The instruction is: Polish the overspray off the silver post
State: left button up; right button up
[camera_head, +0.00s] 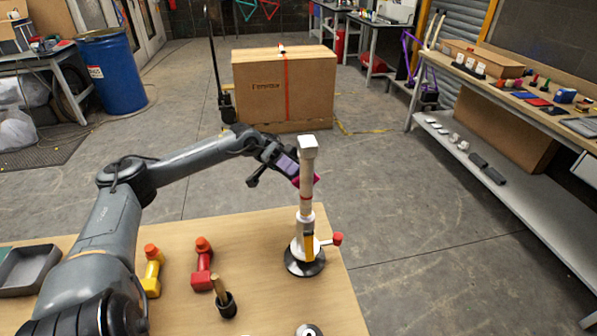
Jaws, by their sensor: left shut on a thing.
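A pale silver post (306,192) with a square white cap stands upright near the right edge of the wooden table (260,255). Its round black base (305,266) carries a white and yellow clamp part with a red-knobbed lever (336,239). My left gripper (291,171) is at the upper part of the post, on its left side. It is shut on a small magenta thing, perhaps a cloth or pad (316,179), which shows on both sides of the post. The post hides part of it, and I cannot tell whether it touches. My right gripper is not in view.
A grey tray (28,268) lies at the left. A large cardboard box (280,95) stands on the floor beyond.

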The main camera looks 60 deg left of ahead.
pick_arm(q)
jog(key=shift+f+b, duration=1.4)
jog(key=shift+f, duration=0.5)
jog(key=shift+f+b, duration=0.85)
jog(key=shift+f, duration=0.35)
jog(key=shift+f+b, duration=0.3)
jog(key=shift+f, duration=0.25)
jog(key=shift+c, duration=0.4)
jog(key=shift+a+f, duration=0.2)
jog(key=shift+a, duration=0.05)
grip_shut()
jog(key=r+p, duration=0.2)
jog(key=r, duration=0.1)
jog(key=shift+d+r+p, duration=0.1)
jog(key=shift+d+p, duration=0.15)
jog(key=shift+p, duration=0.15)
jog(key=shift+r+p, duration=0.35)
jog(key=shift+r, duration=0.25)
jog(key=shift+r+p, duration=1.45)
jog(key=shift+r, duration=0.35)
jog(key=shift+a+f, duration=0.1)
